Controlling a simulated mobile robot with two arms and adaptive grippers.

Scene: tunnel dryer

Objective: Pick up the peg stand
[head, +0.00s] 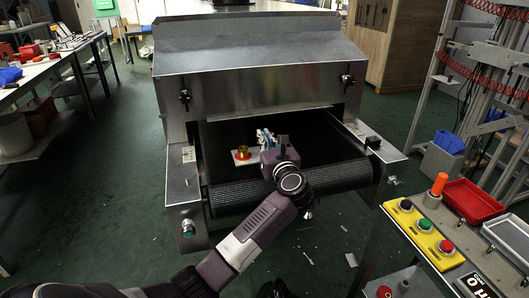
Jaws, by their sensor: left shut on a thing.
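The peg stand (237,157) shows as a small pale base with reddish edges and a gold-coloured round piece on top. It is at the mouth of the tunnel dryer, over the black belt. My left gripper (264,138) is at its right side and is shut on it. My own wrist and the gripper body hide the stand's right part and the exact grip. I cannot tell whether the base touches the belt or is just above it. My right gripper is not in view.
The steel tunnel dryer (250,80) stands ahead, its black belt (330,160) otherwise clear. A panel with yellow button boxes (425,232) and a red tray (473,201) is at right. A wire rack (480,80) stands behind it. A cluttered bench (50,60) is at left.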

